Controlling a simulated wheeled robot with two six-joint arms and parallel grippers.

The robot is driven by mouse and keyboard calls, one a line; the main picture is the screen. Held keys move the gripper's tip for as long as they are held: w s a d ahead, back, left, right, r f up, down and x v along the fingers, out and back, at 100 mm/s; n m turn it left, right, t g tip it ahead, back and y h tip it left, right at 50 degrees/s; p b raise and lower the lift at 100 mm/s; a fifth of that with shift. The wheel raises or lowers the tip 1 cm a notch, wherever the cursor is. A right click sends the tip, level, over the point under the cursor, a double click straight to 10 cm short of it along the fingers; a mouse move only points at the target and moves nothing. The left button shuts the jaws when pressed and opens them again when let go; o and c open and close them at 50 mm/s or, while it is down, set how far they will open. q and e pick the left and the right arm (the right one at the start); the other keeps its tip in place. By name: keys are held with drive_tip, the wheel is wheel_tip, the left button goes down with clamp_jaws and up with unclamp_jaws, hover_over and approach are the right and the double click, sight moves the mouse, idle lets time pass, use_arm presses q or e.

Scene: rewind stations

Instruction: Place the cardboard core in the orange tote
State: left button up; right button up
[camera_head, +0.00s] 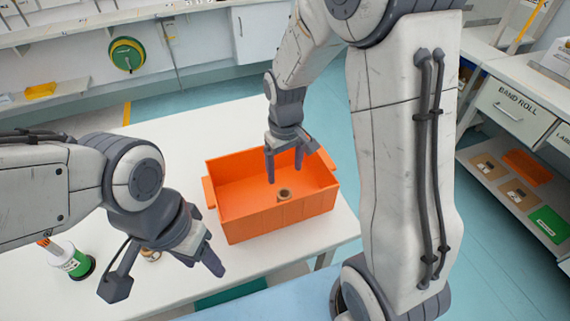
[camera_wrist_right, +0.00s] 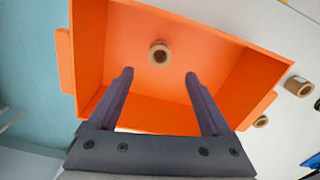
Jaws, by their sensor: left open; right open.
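The orange tote (camera_head: 270,222) stands on the white table in the head view. A cardboard core (camera_head: 284,194), a short brown ring, is inside it; in the right wrist view the core (camera_wrist_right: 160,53) lies on the tote's floor, apart from the fingers. My right gripper (camera_head: 285,172) is open and empty over the tote, its fingers pointing down; in the right wrist view its fingertips (camera_wrist_right: 159,74) are spread with nothing between them. My left gripper (camera_head: 204,264) is open over the table, left of the tote.
More brown cores (camera_wrist_right: 298,86) lie outside the tote in the right wrist view. A white and green cup-like container (camera_head: 72,262) stands at the table's left. A shelf unit with drawers (camera_head: 515,105) stands at right. The table behind the tote is clear.

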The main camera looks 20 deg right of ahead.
drive_tip(key=s+a+r+n, duration=0.2)
drive_tip(key=s+a+r, duration=0.2)
drive_tip(key=s, duration=0.6)
drive_tip(key=s+a+r+n+y, duration=0.1)
drive_tip(key=s+a+r+n, duration=0.1)
drive_tip(key=s+a+r, duration=0.2)
drive_tip(key=s+a, duration=0.3)
drive_tip(key=s, duration=0.3)
drive_tip(key=shift+s+a+n, duration=0.25)
drive_tip(key=shift+s+n, duration=0.05)
drive_tip(key=shift+r, duration=0.1)
drive_tip(key=shift+r+p, duration=0.25)
drive_tip(key=shift+p, duration=0.05)
